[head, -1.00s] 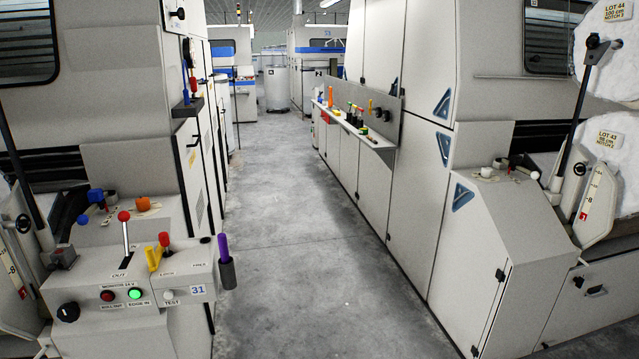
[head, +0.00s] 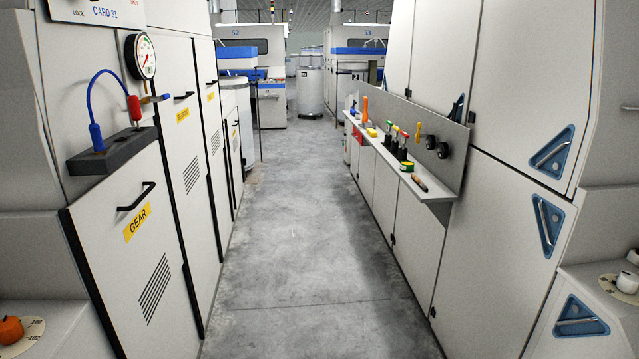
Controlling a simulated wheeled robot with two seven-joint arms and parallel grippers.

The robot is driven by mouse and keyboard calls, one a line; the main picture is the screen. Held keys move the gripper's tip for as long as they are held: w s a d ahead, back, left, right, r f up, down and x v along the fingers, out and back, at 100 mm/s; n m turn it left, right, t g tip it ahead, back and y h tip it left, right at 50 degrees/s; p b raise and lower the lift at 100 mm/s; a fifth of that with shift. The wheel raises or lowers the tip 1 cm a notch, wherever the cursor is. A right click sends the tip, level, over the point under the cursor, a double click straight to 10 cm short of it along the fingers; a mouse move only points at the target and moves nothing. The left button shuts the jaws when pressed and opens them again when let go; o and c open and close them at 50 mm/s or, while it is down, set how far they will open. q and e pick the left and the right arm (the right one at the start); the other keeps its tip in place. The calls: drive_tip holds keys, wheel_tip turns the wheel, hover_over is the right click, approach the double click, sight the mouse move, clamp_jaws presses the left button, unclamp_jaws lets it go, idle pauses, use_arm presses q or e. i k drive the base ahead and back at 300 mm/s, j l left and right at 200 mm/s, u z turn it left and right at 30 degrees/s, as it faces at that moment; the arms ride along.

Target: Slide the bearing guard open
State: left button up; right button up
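No part that I can tell to be the bearing guard shows in the head view. On the left, the card 31 machine has a grey door with a yellow GEAR label (head: 137,222) and a black handle (head: 136,196); it is shut. Behind it stand more shut panels, one with a small yellow label (head: 183,116) too small to read surely. Neither of my grippers is in view.
A concrete aisle (head: 290,230) runs clear ahead between the machines. A shelf (head: 400,170) with several tools juts out on the right. On the left, a dark ledge (head: 112,152) with a blue hose (head: 95,95) and a gauge (head: 140,56) sticks out. A grey can (head: 311,92) stands far back.

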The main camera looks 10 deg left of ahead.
sight(180, 114)
drive_tip(key=i+l+u, duration=0.2)
drive_tip(key=i+u, duration=0.25)
drive_tip(key=i+l+u, duration=0.5)
drive_tip(key=i, duration=0.15)
drive_tip(key=i+l+u, duration=0.6)
drive_tip(key=i+l, duration=0.5)
drive_tip(key=i, duration=0.15)
